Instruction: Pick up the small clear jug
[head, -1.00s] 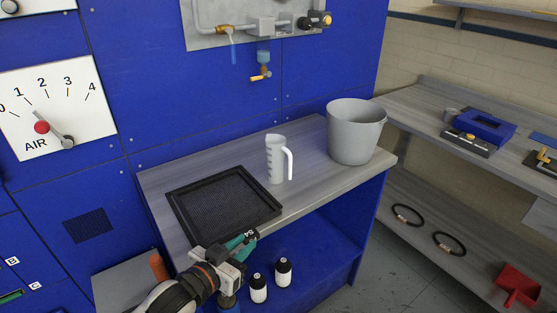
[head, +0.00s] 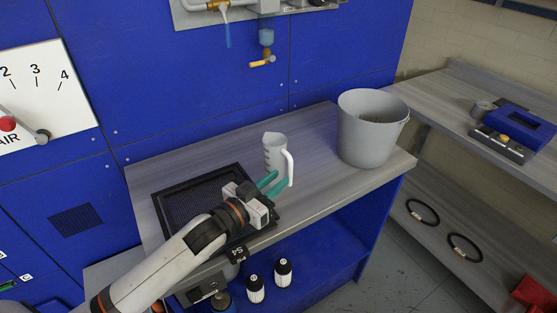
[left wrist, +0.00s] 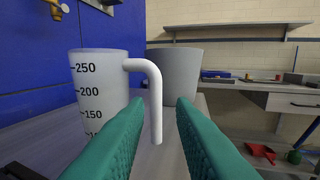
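The small clear jug (head: 274,154) stands upright on the grey worktop in the head view, with its white handle toward the right. In the left wrist view the jug (left wrist: 98,90) is large at left, with measuring marks, and its handle (left wrist: 154,90) hangs in front of the gap between the fingers. My left gripper (head: 274,184) is open with teal fingers, just in front of the jug at handle height. Its fingers (left wrist: 160,125) show apart with nothing clearly held between them. My right gripper is in neither view.
A grey bucket (head: 368,130) stands right of the jug. A black mesh tray (head: 170,204) lies left, partly under my left arm. Two bottles (head: 283,272) stand on the lower shelf. The blue machine wall (head: 200,90) rises behind the worktop (head: 318,150).

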